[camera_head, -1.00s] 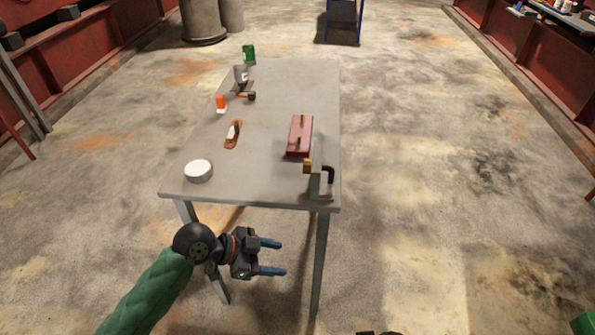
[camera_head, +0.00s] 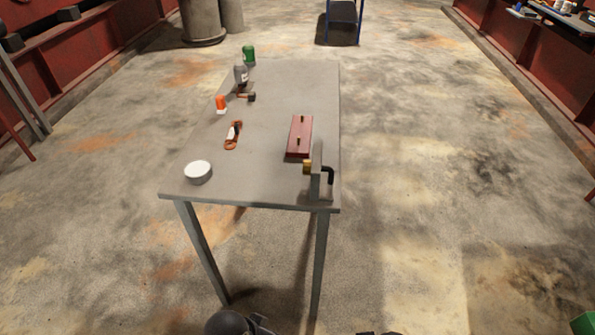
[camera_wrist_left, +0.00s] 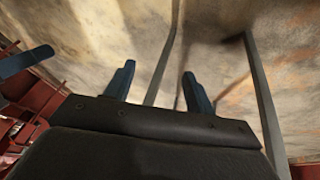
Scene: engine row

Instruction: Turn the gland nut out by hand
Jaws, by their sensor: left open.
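A brass-coloured nut (camera_head: 307,167), which looks like the gland nut, sits on the left side of a grey upright bracket (camera_head: 316,180) at the table's near right corner. A dark bent piece (camera_head: 330,175) sticks out on the bracket's right. My left gripper (camera_wrist_left: 157,78) is open and empty in the left wrist view, its two blue fingers apart. In the head view only a dark part of that arm shows at the bottom edge, below and in front of the table. A separate blue finger-like piece (camera_wrist_left: 25,62) shows at the wrist view's left; I cannot tell its state.
The grey table (camera_head: 260,180) carries a red block (camera_head: 300,132) with brass pegs behind the bracket. A round white-topped tin (camera_head: 198,171), an orange-brown item (camera_head: 233,135), an orange-capped container (camera_head: 221,104), a bottle (camera_head: 241,76) and a green can (camera_head: 249,54) stand left and back.

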